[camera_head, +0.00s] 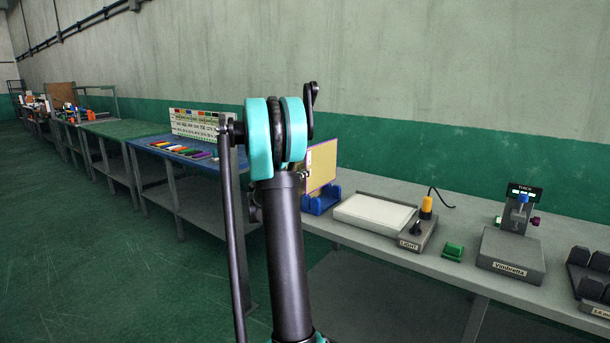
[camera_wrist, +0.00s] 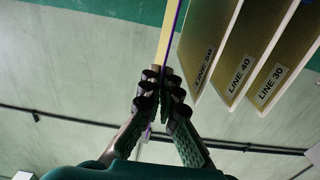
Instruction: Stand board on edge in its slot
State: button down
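The board, a thin yellow panel with a purple edge (camera_wrist: 170,32), is seen nearly edge-on in the wrist view. My gripper (camera_wrist: 163,88) has its black fingers closed on the near edge of it. In the head view a yellow panel with a purple border (camera_head: 323,165) stands upright at the blue holder (camera_head: 320,201). My arm covers its left side and my fingers there. Whether its lower edge is seated in a slot cannot be told. Tan boards labelled LINE 50 (camera_wrist: 203,66), LINE 40 (camera_wrist: 237,75) and LINE 30 (camera_wrist: 269,86) stand in a row beside it.
Right of the holder, the grey bench carries a white light panel (camera_head: 374,214), a yellow-and-black tool (camera_head: 426,207), a small green block (camera_head: 453,251) and a grey stand device (camera_head: 513,250). A blue-topped table (camera_head: 175,146) with coloured pieces stands left. A wall rises behind.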

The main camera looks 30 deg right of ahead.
jog(key=c, duration=2.2)
grip_release()
jog(key=shift+f, duration=3.7)
jog(key=shift+o, duration=1.3)
jog(key=shift+a, duration=0.1)
jog(key=v, duration=0.4)
jog(key=shift+s+a, duration=0.1)
jog(key=shift+o, duration=0.2)
jog(key=o, duration=0.5)
jog(key=shift+a, duration=0.1)
